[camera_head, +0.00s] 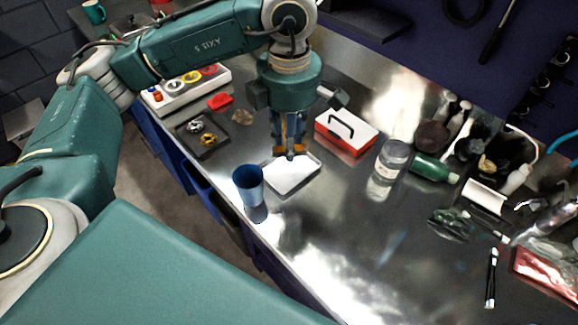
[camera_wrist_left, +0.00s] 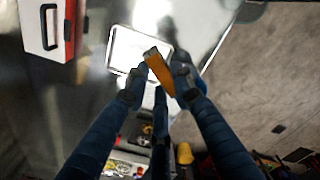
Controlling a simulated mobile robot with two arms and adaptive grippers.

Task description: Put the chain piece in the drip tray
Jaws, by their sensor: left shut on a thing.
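My left gripper (camera_head: 290,152) points down above the far edge of the pale, shallow drip tray (camera_head: 304,180). It is shut on an orange-brown strip with a grey end, which I take as the chain piece; it shows between the fingertips in the left wrist view (camera_wrist_left: 159,71). In the head view, the fingers partly hide the piece. In the wrist view, the tray (camera_wrist_left: 122,48) lies beyond the fingers, partly covered by them. I cannot tell whether the piece touches the tray. My right gripper is not in view.
A blue cup (camera_head: 248,184) stands close to the tray's left side, near the bench edge. A red and white box (camera_head: 346,133) with a black handle is behind right. A clear jar (camera_head: 393,158) stands right. A dark tray (camera_head: 184,143) with small parts is left.

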